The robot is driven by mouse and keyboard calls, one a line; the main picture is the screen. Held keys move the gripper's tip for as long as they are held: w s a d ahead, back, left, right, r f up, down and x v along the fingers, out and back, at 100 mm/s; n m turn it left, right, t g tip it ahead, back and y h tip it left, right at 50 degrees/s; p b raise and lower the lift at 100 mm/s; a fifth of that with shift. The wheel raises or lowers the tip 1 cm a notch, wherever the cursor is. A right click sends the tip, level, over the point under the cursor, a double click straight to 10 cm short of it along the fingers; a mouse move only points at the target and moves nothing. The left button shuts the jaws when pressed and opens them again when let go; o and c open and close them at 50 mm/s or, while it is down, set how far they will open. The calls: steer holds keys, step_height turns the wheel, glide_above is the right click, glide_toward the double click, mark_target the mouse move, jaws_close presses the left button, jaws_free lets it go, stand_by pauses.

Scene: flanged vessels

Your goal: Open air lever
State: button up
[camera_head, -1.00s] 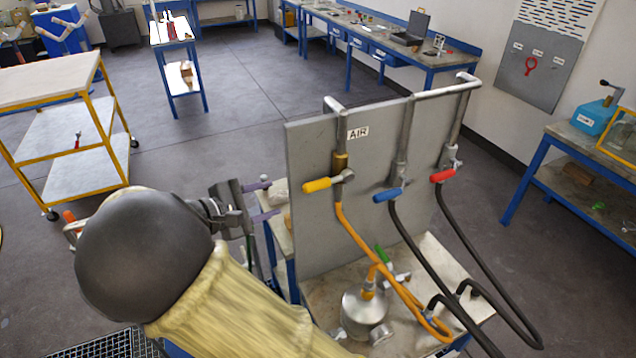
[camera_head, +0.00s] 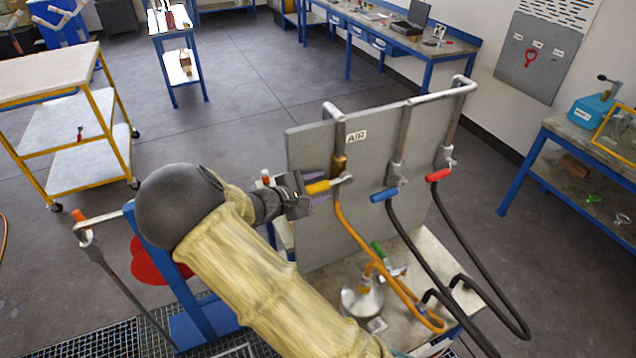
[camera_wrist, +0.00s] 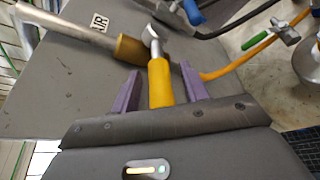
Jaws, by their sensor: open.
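The air lever has a yellow handle (camera_head: 317,187) and sits on a brass valve under the AIR label (camera_head: 357,136) on the grey panel. The handle points left, across the pipe. My gripper (camera_head: 312,188) is at the handle. In the wrist view the yellow handle (camera_wrist: 160,82) lies between the two purple fingers of my gripper (camera_wrist: 161,90), with a gap on each side. The jaws are open. The brass valve body (camera_wrist: 130,49) shows beyond the fingers. The handle's near end is partly hidden by the gripper body.
A blue lever (camera_head: 384,195) and a red lever (camera_head: 438,175) sit to the right on the same panel (camera_head: 310,235). An orange hose (camera_head: 352,235) runs down to a metal vessel (camera_head: 362,303) with a green handle. Black hoses hang on the right.

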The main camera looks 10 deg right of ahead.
jaws_close()
